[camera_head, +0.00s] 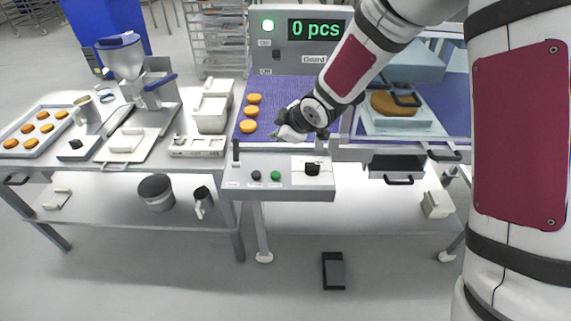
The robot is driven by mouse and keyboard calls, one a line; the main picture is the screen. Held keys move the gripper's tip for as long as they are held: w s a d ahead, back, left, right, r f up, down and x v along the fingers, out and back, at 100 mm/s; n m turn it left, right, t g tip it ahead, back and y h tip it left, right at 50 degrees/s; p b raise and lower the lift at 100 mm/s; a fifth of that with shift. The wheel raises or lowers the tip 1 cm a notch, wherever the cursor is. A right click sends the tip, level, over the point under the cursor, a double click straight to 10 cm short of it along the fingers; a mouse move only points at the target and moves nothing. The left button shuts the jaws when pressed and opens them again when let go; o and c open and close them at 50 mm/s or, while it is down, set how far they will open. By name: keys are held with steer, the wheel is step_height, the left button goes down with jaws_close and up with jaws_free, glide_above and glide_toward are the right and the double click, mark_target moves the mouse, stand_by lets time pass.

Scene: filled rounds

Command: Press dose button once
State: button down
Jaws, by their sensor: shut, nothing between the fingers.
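A grey control panel (285,188) at the front of the machine carries a green button (275,175), a black button (256,175) and a black knob (312,169). Their labels are too small to read, so I cannot tell whether one is the dose button. A depositor with a hopper (124,62) stands on the left table. My gripper (283,134) is shut and empty, over the front part of the blue belt, right of the cakes and above and behind the panel. The fingertips are small and partly unclear.
Several round orange cakes (251,112) lie on the blue belt (290,90). A tray (30,130) of cakes and white bins (212,108) stand left. A black pedal (334,270) lies on the floor.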

mark_target(274, 176)
steer(key=shift+a+f+n+y+p, duration=0.2)
steer(key=shift+a+f+n+y, duration=0.15)
steer(key=shift+a+f, duration=0.25)
steer(key=shift+a+f+n+y+p, duration=0.15)
steer(key=shift+a+f+n+y, duration=0.2)
steer(key=shift+f, duration=0.35)
steer(key=shift+w, duration=0.1)
steer(key=shift+f+b, duration=1.2)
steer(key=shift+f, duration=3.2)
steer(key=shift+f, duration=0.15)
steer(key=shift+f, duration=0.25)
steer(key=shift+f+b, duration=0.3)
steer(key=shift+f, duration=0.3)
steer(key=shift+r, duration=0.2)
steer(key=shift+r+p, duration=0.35)
steer(key=shift+r, duration=0.5)
